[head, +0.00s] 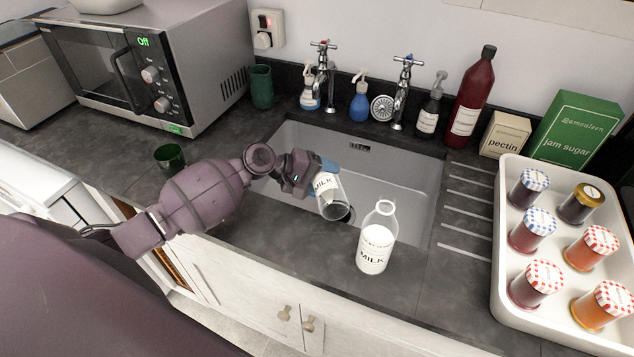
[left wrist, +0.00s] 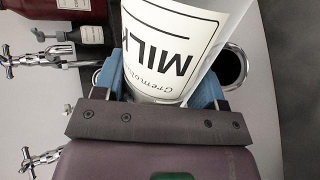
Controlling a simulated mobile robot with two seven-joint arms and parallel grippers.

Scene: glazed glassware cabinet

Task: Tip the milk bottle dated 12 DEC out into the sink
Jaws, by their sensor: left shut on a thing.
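My left gripper (head: 318,170) is shut on a milk bottle (head: 328,190) and holds it tilted over the grey sink (head: 405,176). The bottle is clear glass with a white MILK label. In the left wrist view, the bottle (left wrist: 178,45) sits between the blue finger pads, its label upside down. I cannot read a date on it, nor tell whether liquid is running out. A second milk bottle (head: 378,238), full of white milk, stands upright on the counter at the sink's front edge; its date is unreadable. My right gripper is not in view.
Taps (head: 402,92), soap bottles and a dark red bottle (head: 470,98) line the sink's back. A white tray (head: 508,262) of several jam jars stands right. A microwave (head: 150,65) and green cups (head: 170,157) are left. The drain (left wrist: 232,66) shows beside the bottle.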

